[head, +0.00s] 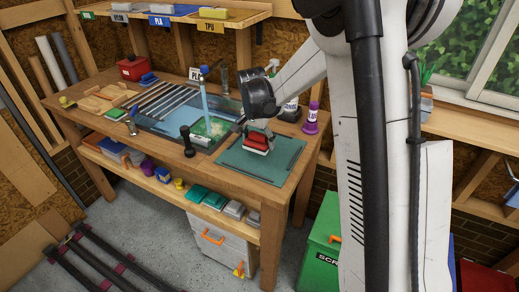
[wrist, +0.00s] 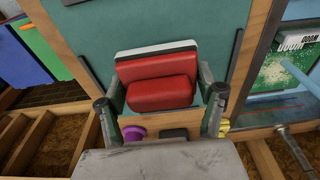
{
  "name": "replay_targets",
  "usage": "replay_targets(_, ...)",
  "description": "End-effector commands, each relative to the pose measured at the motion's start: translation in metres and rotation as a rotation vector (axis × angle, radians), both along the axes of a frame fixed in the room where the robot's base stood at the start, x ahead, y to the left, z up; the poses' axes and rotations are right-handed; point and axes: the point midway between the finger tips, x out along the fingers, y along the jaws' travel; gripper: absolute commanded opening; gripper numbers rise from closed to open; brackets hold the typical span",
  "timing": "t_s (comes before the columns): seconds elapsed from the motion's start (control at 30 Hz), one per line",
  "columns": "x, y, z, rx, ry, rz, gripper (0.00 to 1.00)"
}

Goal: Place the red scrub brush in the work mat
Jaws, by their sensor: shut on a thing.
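The red scrub brush (head: 257,141) is over the teal work mat (head: 268,168) at the right end of the workbench. In the wrist view the brush (wrist: 160,90) has a red body with a pale strip along its far edge. My gripper (wrist: 162,98) is shut on the brush, with one finger at each end. The work mat (wrist: 200,22) fills the view behind the brush. Dark strips lie along the mat's sides. I cannot tell whether the brush touches the mat or hangs just above it.
A purple bottle (head: 311,119) stands at the bench's right rear, near the mat. A green bin (head: 322,235) is on the floor below.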

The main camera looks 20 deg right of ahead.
Motion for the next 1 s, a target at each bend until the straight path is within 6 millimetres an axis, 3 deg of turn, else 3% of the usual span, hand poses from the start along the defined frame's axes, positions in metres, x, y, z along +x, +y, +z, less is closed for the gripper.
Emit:
replay_targets(0.17, 0.003, -0.006, -0.007, 0.0, 0.0, 0.001, 0.48)
replay_targets(0.47, 0.003, -0.005, -0.042, 0.0, 0.0, 0.001, 0.48)
replay_targets(0.87, 0.002, -0.005, -0.048, 0.0, 0.0, 0.001, 0.48)
replay_targets(0.9, 0.002, -0.005, -0.047, 0.0, 0.0, 0.001, 0.74)
replay_targets(1.0, 0.002, -0.005, -0.046, 0.0, 0.0, 0.001, 0.88)
